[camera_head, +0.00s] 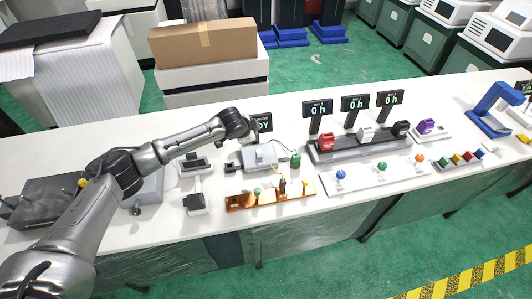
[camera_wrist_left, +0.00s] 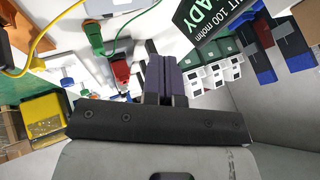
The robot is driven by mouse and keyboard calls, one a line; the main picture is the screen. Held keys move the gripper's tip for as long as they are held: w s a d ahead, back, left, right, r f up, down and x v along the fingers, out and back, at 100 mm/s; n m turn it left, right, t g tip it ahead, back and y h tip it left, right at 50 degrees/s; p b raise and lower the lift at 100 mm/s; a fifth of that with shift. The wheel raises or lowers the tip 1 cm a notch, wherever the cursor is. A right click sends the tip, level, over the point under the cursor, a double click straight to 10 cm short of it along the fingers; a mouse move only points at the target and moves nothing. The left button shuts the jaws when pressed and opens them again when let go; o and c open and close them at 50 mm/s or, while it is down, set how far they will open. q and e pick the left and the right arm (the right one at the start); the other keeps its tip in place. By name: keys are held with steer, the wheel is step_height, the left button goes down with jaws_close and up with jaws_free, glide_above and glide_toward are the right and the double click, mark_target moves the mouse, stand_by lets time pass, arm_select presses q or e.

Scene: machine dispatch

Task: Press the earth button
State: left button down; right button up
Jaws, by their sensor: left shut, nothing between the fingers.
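A small grey tester box (camera_head: 262,156) stands mid-table, with yellow and green leads and a dark display (camera_head: 263,123) behind it. In the left wrist view the display (camera_wrist_left: 212,22) reads "READY" and "100 mohm" in part. I cannot make out a button labelled earth in either view. A green lead piece (camera_head: 295,160) lies to the right of the tester; it also shows in the left wrist view (camera_wrist_left: 95,37). My left gripper (camera_head: 246,137) is above the tester's back edge. In the left wrist view its fingers (camera_wrist_left: 158,60) are together and empty. My right gripper is not visible.
An orange rack (camera_head: 240,203) with small upright pieces stands in front of the tester. To the right are a grey rack (camera_head: 365,148) with coloured units under displays, and a white panel (camera_head: 380,177) with coloured knobs. Small stands (camera_head: 195,202) sit to the left.

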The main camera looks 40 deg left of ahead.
arm_select(q)
steer(key=shift+w+d+r+m+t+h, duration=0.75)
steer(key=shift+w+d+m+t+h, duration=0.1)
steer(key=shift+w+m+h, duration=0.1)
steer(key=shift+f, duration=0.15)
steer(key=b, duration=0.8)
glide_above(260, 152)
step_height(260, 152, down, 7)
steer(key=shift+r, duration=0.15)
steer(key=shift+f, duration=0.9)
